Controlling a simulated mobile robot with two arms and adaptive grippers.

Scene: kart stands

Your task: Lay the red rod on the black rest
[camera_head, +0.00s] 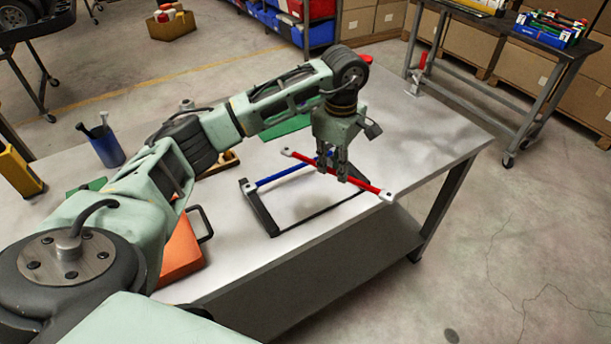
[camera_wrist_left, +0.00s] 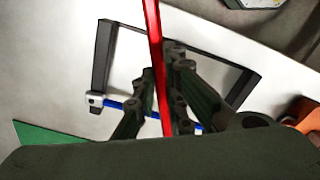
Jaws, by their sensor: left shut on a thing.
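My left gripper (camera_head: 335,170) points down and is shut on the red rod (camera_head: 364,186) near its middle. The rod has white end pieces, one at each end. In the left wrist view the red rod (camera_wrist_left: 154,35) runs up between the fingers (camera_wrist_left: 156,85). The black rest (camera_head: 262,212) is an open frame on the table, and it also shows in the left wrist view (camera_wrist_left: 103,52). The gripper and rod are over the rest's right part and look raised above it. A blue rod (camera_head: 284,175) lies across the rest's far side. My right gripper is not in view.
The grey table (camera_head: 420,145) is bare to the right of the rest. A blue cup (camera_head: 106,150), an orange box (camera_head: 180,250) and green pieces (camera_head: 288,128) stand to the left and behind. A red-topped clamp (camera_head: 420,72) stands near the far edge.

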